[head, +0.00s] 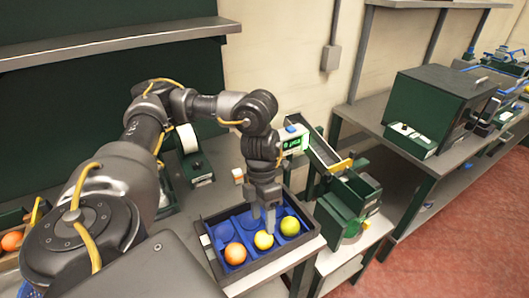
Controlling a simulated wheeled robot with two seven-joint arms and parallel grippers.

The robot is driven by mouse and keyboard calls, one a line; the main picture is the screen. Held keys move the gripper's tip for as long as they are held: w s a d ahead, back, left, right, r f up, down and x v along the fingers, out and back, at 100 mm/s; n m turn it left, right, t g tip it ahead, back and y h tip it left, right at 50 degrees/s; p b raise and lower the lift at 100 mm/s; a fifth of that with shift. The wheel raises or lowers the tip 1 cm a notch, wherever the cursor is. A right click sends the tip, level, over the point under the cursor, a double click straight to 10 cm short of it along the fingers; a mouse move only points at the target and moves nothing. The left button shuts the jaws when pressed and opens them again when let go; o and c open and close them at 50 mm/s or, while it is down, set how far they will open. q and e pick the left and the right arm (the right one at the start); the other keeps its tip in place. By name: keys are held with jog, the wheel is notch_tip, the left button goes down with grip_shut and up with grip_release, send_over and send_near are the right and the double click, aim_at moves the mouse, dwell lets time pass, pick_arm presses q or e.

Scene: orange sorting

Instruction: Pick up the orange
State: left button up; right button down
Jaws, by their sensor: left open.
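An orange (235,254) sits in the front left compartment of a dark tray (207,256) with blue dividers. A yellow fruit (263,240) lies in the middle and a yellow-green fruit (290,226) to its right. My left gripper (263,220) points down over the tray, open and empty. Its fingers are just above and behind the yellow fruit, to the right of the orange; I cannot tell whether they touch the yellow fruit. Another orange (12,241) lies in a box at the left edge, partly hidden. My right gripper is out of view.
A scale with a green display (292,143) and a green machine (349,205) stand behind and right of the tray. A small white-topped block (238,175) is behind it. A dark green box (434,105) stands on the right bench. Red floor lies at right.

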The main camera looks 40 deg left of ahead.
aim_at(263, 232)
pick_arm(q)
jog(key=shift+p+x, duration=0.7)
jog(key=shift+x, duration=2)
jog(key=shift+d+r, duration=0.1)
jog(key=c, duration=0.8)
